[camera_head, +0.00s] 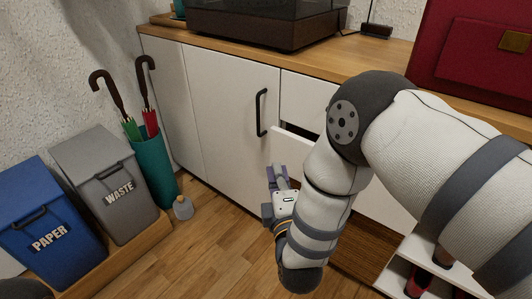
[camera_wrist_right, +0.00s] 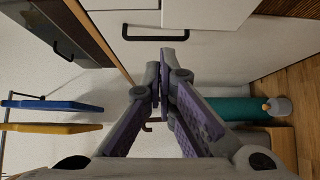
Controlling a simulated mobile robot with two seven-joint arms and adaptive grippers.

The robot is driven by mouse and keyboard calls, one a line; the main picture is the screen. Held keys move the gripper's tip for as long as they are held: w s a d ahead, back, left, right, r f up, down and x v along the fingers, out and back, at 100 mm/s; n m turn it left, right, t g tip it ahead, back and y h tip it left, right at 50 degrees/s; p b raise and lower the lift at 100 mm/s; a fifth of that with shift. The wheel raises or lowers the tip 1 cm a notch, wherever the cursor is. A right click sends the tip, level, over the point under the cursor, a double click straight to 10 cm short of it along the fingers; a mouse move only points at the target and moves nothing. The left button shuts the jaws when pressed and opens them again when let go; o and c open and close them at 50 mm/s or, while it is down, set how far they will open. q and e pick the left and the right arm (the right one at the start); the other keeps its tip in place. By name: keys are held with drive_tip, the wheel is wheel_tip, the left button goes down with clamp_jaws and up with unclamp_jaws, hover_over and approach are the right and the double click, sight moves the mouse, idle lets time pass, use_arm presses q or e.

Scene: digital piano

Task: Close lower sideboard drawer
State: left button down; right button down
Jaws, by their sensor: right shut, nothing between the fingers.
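The sideboard (camera_head: 225,95) has a white front and a wooden top. Below its upper drawer front (camera_head: 301,94), a lower drawer (camera_head: 286,148) stands partly out, with a dark gap above its front. My right arm hides much of this drawer, including any handle. My right gripper (camera_head: 277,176) is shut and empty, pointing towards the sideboard in front of the drawer's left part. I cannot tell whether it touches the drawer. In the right wrist view its purple-padded fingers (camera_wrist_right: 164,72) meet at the tips in front of white panels. My left gripper is not in view.
A black door handle (camera_head: 261,112) is left of the drawers. A teal umbrella stand (camera_head: 154,170), a grey waste bin (camera_head: 103,185) and a blue paper bin (camera_head: 45,215) stand at left. A turntable (camera_head: 265,22) and red case (camera_head: 465,45) are on top.

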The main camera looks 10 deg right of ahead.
sight(295, 139)
drive_tip(key=shift+w+d+b, duration=0.4)
drive_tip(key=shift+w+d, duration=0.3)
drive_tip(key=shift+w, duration=1)
drive_tip(key=shift+w+d+b, duration=0.4)
drive_tip(key=shift+w+d, duration=0.35)
drive_tip(key=shift+w, duration=1)
drive_tip(key=shift+w+d+b, duration=0.4)
drive_tip(key=shift+w+d, duration=0.3)
drive_tip(key=shift+w, duration=1)
drive_tip(key=w+d, duration=0.1)
drive_tip(key=d, duration=0.1)
drive_tip(key=w+d, duration=0.1)
drive_tip(key=w, duration=0.1)
drive_tip(key=shift+d+f, duration=0.1)
drive_tip(key=shift+d, duration=0.25)
drive_tip(key=shift+w+d, duration=0.1)
drive_tip(key=shift+d, duration=0.1)
drive_tip(key=shift+r, duration=0.2)
